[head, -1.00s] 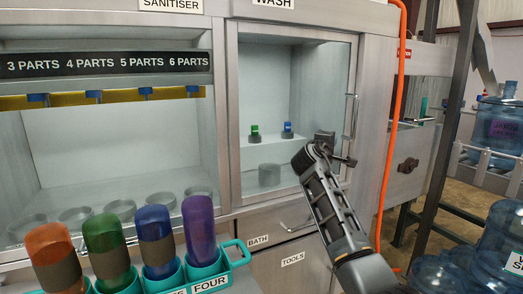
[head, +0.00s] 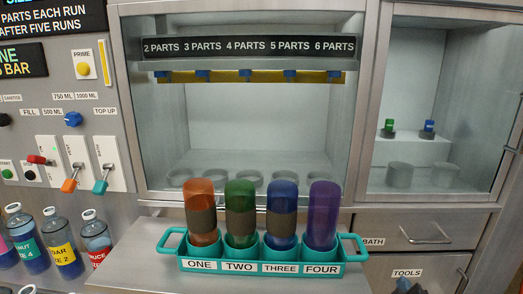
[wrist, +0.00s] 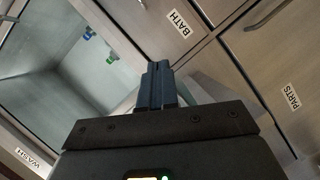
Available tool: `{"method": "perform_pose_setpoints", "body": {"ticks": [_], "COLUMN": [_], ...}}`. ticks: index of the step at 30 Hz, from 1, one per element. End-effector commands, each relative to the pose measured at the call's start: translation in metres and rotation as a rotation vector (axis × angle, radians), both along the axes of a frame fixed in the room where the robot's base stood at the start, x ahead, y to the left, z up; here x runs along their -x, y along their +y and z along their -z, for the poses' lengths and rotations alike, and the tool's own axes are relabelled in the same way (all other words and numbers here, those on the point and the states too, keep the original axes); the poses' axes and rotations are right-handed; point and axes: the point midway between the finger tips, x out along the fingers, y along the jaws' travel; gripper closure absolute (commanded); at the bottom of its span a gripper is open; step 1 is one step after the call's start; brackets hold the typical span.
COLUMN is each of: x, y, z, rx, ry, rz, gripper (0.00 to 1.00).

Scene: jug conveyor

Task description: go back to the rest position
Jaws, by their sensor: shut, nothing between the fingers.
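My gripper (wrist: 157,86) shows in the wrist view with its two dark fingers together and nothing between them. It points towards the cabinet front, with the BATH drawer (wrist: 195,22) just beyond to the right and the wash compartment (wrist: 60,70) to the left. The gap between the fingers and the cabinet cannot be told. My arm and gripper are out of the head view.
A teal rack (head: 262,268) holds orange, green, blue and purple bottles on the steel ledge (head: 130,250). Behind it is the bay labelled with parts. The wash compartment (head: 440,130) holds small green and blue items. Valve levers (head: 70,185) and bottles (head: 65,245) stand at left.

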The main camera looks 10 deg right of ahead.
Motion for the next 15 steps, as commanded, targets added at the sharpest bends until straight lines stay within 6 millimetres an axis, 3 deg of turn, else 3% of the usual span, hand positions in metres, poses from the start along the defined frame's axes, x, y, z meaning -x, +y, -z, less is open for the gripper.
{"method": "perform_pose_setpoints", "body": {"ticks": [1,7,15], "x": [0.019,0.088,0.188], "y": [0.021,0.088,0.155], "z": [0.013,0.036,0.032], "rx": [-0.044,-0.22,-0.462], "ry": [-0.008,-0.069,-0.142], "rz": [-0.031,-0.129,-0.222], "gripper": [1.0,1.0,1.0]}}
